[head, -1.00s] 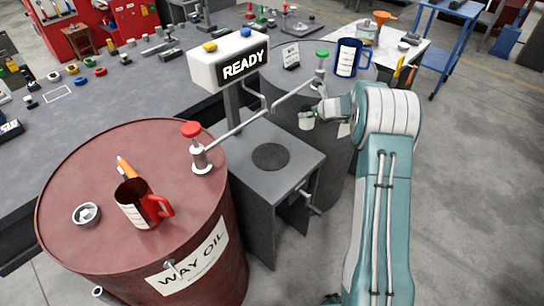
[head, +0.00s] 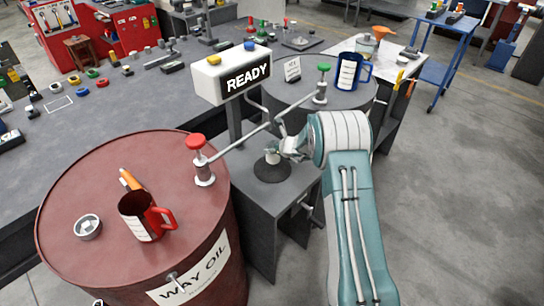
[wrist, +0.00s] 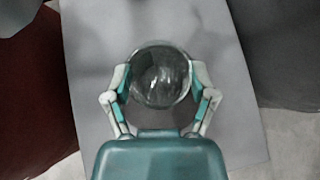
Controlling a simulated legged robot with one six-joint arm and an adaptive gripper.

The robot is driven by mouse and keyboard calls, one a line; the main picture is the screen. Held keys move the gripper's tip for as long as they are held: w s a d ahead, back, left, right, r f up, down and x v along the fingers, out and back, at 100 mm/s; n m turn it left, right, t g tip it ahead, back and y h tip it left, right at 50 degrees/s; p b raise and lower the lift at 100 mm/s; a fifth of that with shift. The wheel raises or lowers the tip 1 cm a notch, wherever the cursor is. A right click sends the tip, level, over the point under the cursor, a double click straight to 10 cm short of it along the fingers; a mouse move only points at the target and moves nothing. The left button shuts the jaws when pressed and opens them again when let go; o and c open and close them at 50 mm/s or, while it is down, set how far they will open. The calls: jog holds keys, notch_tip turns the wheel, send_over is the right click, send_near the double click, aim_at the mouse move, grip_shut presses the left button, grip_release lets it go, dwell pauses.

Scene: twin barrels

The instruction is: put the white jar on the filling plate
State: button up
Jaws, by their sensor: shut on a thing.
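The white jar (head: 271,157) is small in the head view and shows over the dark round filling plate (head: 272,174) on the grey stand. My gripper (head: 284,150) is shut on the jar, coming from the right. I cannot tell whether the jar's base touches the plate. In the wrist view the jar (wrist: 160,76) appears as a round, glassy, dark-looking top between the two fingers (wrist: 160,82). The plate is not clearly visible there.
A READY sign box (head: 232,75) stands behind the stand. A red barrel (head: 90,190) with a red mug (head: 140,215) is at left. A grey barrel (head: 300,97) with a blue mug (head: 348,72) is behind. Pump spouts reach toward the stand's middle from both barrels.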

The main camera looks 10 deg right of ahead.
aim_at(273, 156)
jog(key=shift+a+f, duration=0.2)
jog(key=shift+f, duration=1.75)
jog(key=o, duration=1.2)
jog(key=shift+f, duration=0.1)
